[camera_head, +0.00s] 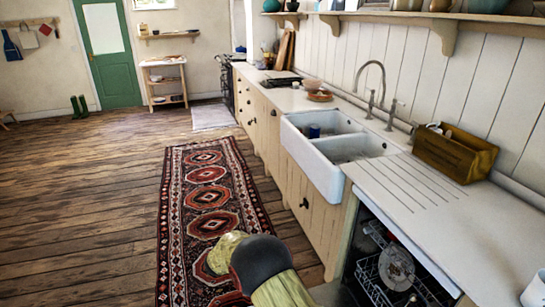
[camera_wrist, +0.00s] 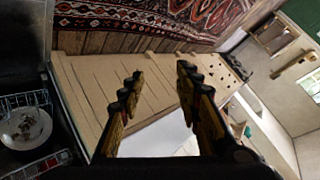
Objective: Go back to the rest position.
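My gripper (camera_wrist: 160,80) shows in the wrist view with its two dark, yellow-marked fingers apart and nothing between them. Beyond the fingers are the light wooden cabinet fronts and the patterned rug, seen tilted. In the head view my arm, yellow-green with a dark grey joint, is at the bottom centre over the near end of the rug (camera_head: 210,195). The fingers cannot be made out in the head view.
The dishwasher (camera_head: 365,285) stands open at lower right, with a plate (camera_head: 397,268) in its rack. A white double sink (camera_head: 325,165) and counter (camera_head: 470,235) run along the right. A wooden caddy (camera_head: 455,153) stands on the counter. The wooden floor (camera_head: 90,205) at left is clear.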

